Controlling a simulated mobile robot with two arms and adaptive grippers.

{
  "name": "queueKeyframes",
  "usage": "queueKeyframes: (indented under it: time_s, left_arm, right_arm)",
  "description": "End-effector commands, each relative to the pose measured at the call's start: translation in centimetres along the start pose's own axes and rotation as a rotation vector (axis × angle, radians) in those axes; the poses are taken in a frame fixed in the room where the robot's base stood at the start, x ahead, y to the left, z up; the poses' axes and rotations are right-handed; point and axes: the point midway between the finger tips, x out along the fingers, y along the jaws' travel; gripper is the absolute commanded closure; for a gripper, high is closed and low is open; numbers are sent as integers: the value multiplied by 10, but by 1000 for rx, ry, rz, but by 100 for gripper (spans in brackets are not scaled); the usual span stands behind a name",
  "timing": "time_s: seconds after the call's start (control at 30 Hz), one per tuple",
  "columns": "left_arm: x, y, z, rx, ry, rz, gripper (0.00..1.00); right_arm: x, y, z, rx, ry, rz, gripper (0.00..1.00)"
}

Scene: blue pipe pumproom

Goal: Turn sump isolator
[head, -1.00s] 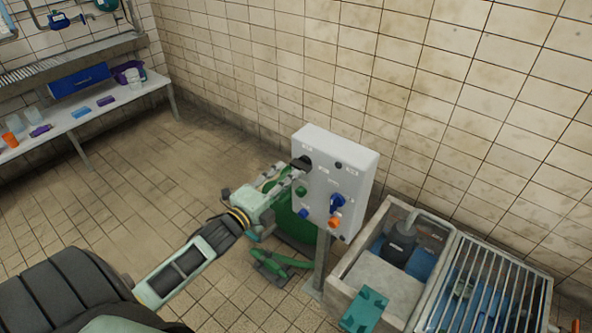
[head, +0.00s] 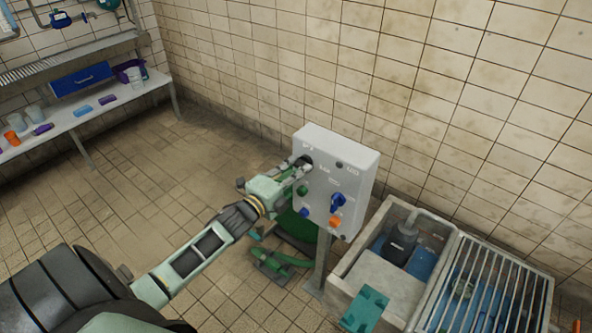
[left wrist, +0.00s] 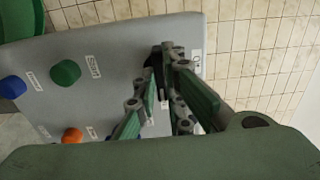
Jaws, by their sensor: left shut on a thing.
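The grey-white control box (head: 350,180) stands on a post beside the sump. A black knob (head: 307,159) sits at the upper left of its face, mostly hidden by my left gripper (head: 301,168). In the left wrist view the fingers of my left gripper (left wrist: 170,75) are closed around the dark knob (left wrist: 156,62), beside a label on the box (left wrist: 110,30). The knob's exact angle is hidden by the fingers. My right gripper is not in view.
The box also carries a green button (head: 302,190), a blue knob (head: 338,201), an orange knob (head: 335,221) and a small blue knob (head: 304,213). The sump basin (head: 345,270) with a metal grate (head: 490,285) lies right. A bench (head: 110,105) stands far left.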

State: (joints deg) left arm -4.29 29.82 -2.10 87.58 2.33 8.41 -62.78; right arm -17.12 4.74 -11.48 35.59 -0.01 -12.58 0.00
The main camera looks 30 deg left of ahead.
Motion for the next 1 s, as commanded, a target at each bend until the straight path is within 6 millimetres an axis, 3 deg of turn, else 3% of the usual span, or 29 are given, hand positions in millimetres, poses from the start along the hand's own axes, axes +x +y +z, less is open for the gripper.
queueKeyframes:
  time_s: [0.57,1.0]
  left_arm:
    - [0,0,0,-73,-1,3,100]
    - [0,-1,0,-433,-1,2,100]
  right_arm:
    - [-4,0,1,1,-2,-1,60]
    - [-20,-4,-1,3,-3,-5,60]
